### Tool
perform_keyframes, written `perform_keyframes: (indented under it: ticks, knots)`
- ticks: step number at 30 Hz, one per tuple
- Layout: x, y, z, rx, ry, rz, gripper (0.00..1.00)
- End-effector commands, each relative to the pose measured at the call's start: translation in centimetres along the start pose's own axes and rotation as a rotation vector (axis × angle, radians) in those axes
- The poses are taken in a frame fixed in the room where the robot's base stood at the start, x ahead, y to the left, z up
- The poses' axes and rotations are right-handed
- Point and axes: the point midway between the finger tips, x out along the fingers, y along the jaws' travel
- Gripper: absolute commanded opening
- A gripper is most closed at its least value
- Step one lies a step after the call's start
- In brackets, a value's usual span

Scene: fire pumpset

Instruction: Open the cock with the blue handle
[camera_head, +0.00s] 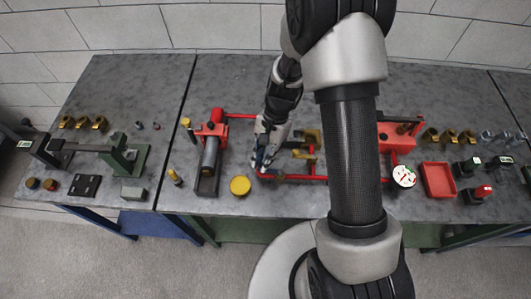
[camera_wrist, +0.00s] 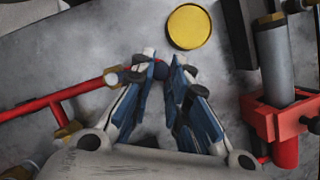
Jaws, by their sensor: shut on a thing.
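The cock sits at the end of a red pipe (camera_wrist: 55,99), with a brass fitting (camera_wrist: 111,78) in the wrist view. A dark round part (camera_wrist: 127,75) of it shows beside my left fingertip. My gripper (camera_wrist: 165,62) has its fingers drawn close together over the end of the cock, shut on its handle. The fingers carry blue pads and hide most of the handle, so its angle cannot be told. In the head view my gripper (camera_head: 260,165) reaches down to the red pipework in the middle of the bench.
A yellow round cap (camera_head: 240,186) lies left of my gripper. A red pump with a grey cylinder (camera_head: 210,155) stands further left. Brass fittings (camera_head: 305,140) are close on the right. A gauge (camera_head: 404,176) and red tray (camera_head: 439,180) lie beyond my arm.

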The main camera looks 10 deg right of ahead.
Motion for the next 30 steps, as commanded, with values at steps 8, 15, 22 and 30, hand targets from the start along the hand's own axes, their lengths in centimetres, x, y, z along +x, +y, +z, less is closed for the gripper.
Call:
perform_keyframes:
  ticks: [8, 15, 22, 30]
  knots:
    - [0.27, 0.16, 0.67, -0.106, -0.001, 0.045, 0.00]
    - [0.39, 0.24, 0.84, -0.139, -0.002, 0.058, 0.00]
    - [0.44, 0.29, 0.88, -0.141, -0.003, 0.060, 0.00]
    - [0.46, 0.33, 0.89, -0.140, -0.004, 0.060, 0.24]
